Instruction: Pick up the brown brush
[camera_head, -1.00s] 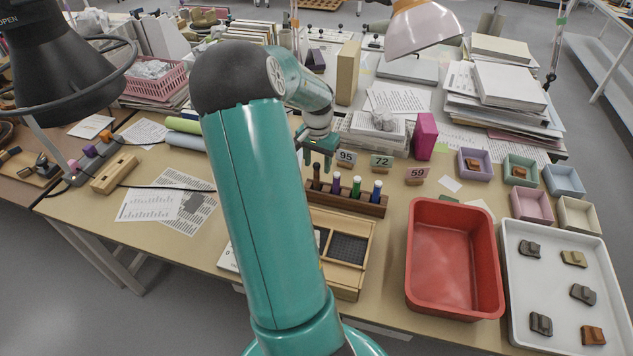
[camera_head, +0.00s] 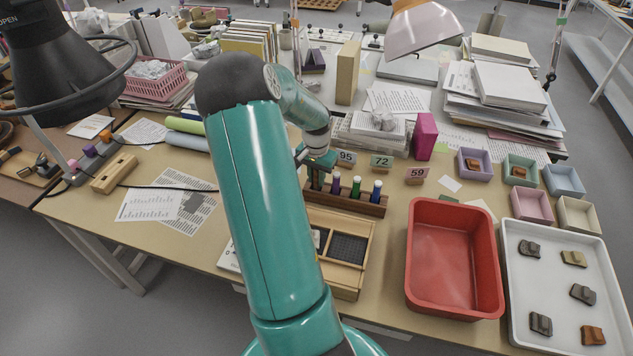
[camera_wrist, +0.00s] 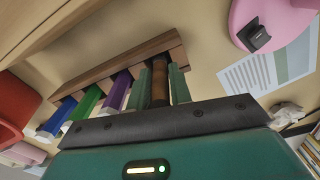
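The brown brush (camera_wrist: 160,82) stands in a slot of the wooden rack (camera_wrist: 112,68), seen in the wrist view. The rack also shows in the head view (camera_head: 360,206). My gripper (camera_wrist: 161,80) has one green finger on each side of the brush, close against its handle, and looks shut on it. In the head view my gripper (camera_head: 318,172) is low over the rack's left end and hides most of the brush. Purple (camera_wrist: 115,92), green (camera_wrist: 88,103) and blue (camera_wrist: 60,115) brushes stand in the same row.
Number cards (camera_head: 382,161) stand behind the rack. A red tub (camera_head: 452,300) and a white tray (camera_head: 520,320) with several sherds are to the right. A wooden box with dark compartments (camera_head: 368,255) lies in front. A pink object (camera_wrist: 285,22) shows in the wrist view.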

